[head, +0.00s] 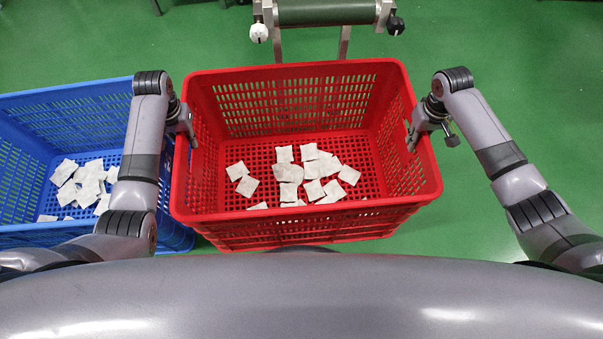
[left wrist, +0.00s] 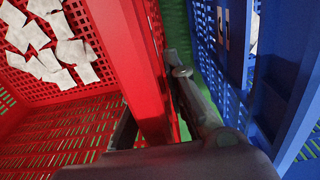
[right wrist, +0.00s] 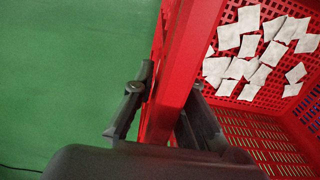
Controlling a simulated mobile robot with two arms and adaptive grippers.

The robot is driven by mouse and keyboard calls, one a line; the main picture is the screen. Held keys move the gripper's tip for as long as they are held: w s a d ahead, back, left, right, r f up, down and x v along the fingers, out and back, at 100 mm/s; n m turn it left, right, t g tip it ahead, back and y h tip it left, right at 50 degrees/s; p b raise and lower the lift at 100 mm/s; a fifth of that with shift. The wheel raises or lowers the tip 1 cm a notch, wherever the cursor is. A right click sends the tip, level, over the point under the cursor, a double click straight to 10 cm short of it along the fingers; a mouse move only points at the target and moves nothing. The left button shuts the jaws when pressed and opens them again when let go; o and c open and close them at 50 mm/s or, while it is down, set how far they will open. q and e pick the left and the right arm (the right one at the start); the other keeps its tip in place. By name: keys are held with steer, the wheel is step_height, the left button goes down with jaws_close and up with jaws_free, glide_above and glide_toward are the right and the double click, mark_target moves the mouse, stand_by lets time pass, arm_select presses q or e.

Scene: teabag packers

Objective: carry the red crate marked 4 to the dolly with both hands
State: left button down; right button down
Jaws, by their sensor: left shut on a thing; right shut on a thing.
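The red crate (head: 307,217) is in front of me in the head view, with several white teabags (head: 290,172) on its floor. No number 4 shows on the sides I see. My left gripper (head: 188,128) is shut on its left wall; in the left wrist view the fingers (left wrist: 150,115) straddle the red wall (left wrist: 125,50). My right gripper (head: 413,130) is shut on its right wall; in the right wrist view the fingers (right wrist: 165,110) sit on both sides of the red wall (right wrist: 187,60). The crate looks roughly level. The dolly is not recognisable in any view.
A blue crate (head: 60,100) with teabags (head: 85,185) stands close to the left of the red crate; its wall (left wrist: 240,90) is near my left gripper. A conveyor end (head: 325,12) with knobs is beyond the red crate. Green floor (head: 540,60) is clear at right.

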stand_by(0.5)
arm_select(q)
steer(key=shift+w+r, duration=0.15)
arm_select(e)
steer(key=shift+w+r, duration=0.15)
steer(key=shift+r, duration=0.05)
arm_select(q)
steer(key=shift+r, duration=0.1)
arm_select(e)
steer(key=shift+r, duration=0.1)
